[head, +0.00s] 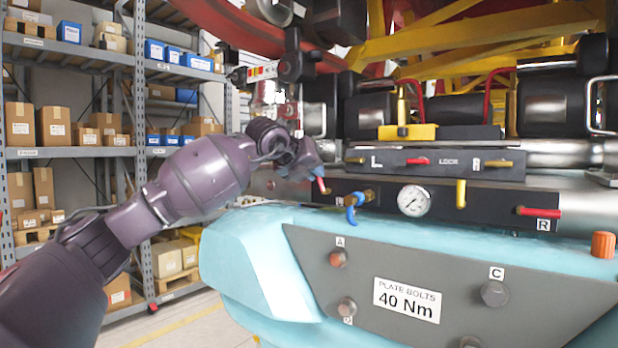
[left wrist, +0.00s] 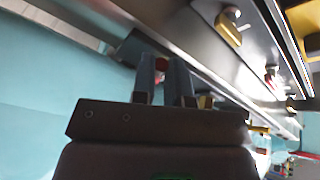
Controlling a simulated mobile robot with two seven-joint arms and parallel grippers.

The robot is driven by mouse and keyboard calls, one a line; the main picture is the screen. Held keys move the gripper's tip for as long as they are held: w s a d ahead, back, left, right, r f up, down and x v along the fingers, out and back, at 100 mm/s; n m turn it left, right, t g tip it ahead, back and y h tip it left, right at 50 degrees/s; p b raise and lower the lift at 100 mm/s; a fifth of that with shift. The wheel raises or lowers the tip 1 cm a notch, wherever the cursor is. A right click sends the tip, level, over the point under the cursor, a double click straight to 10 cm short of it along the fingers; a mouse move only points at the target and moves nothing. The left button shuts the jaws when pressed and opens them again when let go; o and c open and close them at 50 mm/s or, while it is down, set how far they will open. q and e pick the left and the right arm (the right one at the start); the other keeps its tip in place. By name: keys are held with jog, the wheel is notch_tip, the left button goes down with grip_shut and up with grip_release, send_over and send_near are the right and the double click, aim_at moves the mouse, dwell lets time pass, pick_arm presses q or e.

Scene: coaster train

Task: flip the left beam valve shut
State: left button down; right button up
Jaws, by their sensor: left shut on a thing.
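My left gripper (head: 316,174) is at the left end of the dark beam (head: 480,199). It is shut on a small red valve handle (head: 322,186), whose tip shows just below the fingers, tilted slightly. In the left wrist view the two fingers (left wrist: 163,80) close around the red handle (left wrist: 161,64). The handle's pivot and any label beside it are hidden by the gripper. My right gripper is not in view.
Along the beam are a blue-handled brass valve (head: 352,208), a round gauge (head: 413,200), a yellow lever (head: 461,193) and a red handle (head: 538,212) by a label R. An upper panel (head: 440,164) carries small levers. The turquoise body (head: 262,255) lies below.

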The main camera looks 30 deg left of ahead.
pick_arm(q)
jog(key=shift+d+m+y+b, duration=0.65)
jog(key=shift+d+m+y, duration=0.15)
jog(key=shift+m, duration=0.2)
jog(key=shift+d+m+y, duration=0.25)
jog(key=shift+m+y, duration=0.05)
jog(key=shift+s+d+m+b, duration=0.1)
jog(key=shift+d+m+b, duration=0.05)
jog(key=shift+m+b, duration=0.2)
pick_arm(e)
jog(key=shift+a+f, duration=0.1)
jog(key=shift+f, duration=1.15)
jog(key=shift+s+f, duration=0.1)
pick_arm(q)
jog(key=c, duration=1.1)
grip_release()
jog(key=shift+r, duration=0.1)
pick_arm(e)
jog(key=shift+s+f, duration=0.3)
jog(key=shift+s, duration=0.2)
